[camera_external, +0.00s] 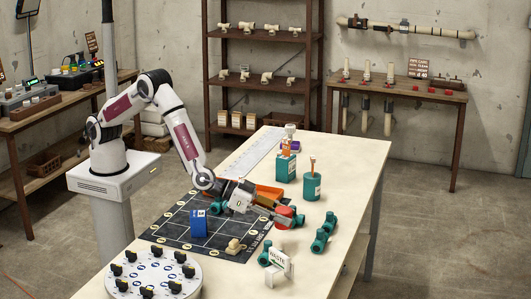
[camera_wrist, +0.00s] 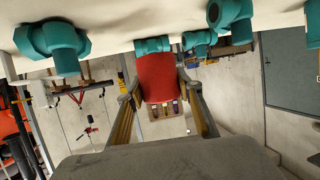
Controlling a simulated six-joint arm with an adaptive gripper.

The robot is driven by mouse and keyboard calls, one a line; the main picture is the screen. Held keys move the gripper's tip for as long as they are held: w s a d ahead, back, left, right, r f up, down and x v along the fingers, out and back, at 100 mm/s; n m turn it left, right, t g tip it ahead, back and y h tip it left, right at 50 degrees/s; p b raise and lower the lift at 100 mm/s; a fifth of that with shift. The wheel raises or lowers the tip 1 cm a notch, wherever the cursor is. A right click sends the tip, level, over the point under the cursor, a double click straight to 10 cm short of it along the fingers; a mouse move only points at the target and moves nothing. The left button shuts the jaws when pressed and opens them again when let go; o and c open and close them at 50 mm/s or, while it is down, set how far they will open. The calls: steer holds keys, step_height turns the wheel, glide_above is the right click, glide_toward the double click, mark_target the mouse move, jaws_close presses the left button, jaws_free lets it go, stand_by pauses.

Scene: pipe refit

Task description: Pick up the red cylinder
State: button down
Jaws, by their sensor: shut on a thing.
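The red cylinder (camera_external: 284,210) is at the right part of the table in the external view. My gripper (camera_external: 287,218) reaches to it from the left, tilted low over the table. In the wrist view the red cylinder (camera_wrist: 157,78) sits between the two fingers of my gripper (camera_wrist: 158,95), which are shut on its sides. A teal pipe fitting (camera_wrist: 153,45) shows right behind it, partly hidden by it. I cannot tell whether the cylinder touches the table or that fitting.
Several teal fittings (camera_external: 319,240) stand close by on the right. An orange tray (camera_external: 268,190) lies behind my gripper. A blue box (camera_external: 198,224) and a tan piece (camera_external: 233,246) are on the dark mat (camera_external: 170,228).

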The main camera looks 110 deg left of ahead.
mark_target(283, 209)
steer(key=shift+r, duration=2.05)
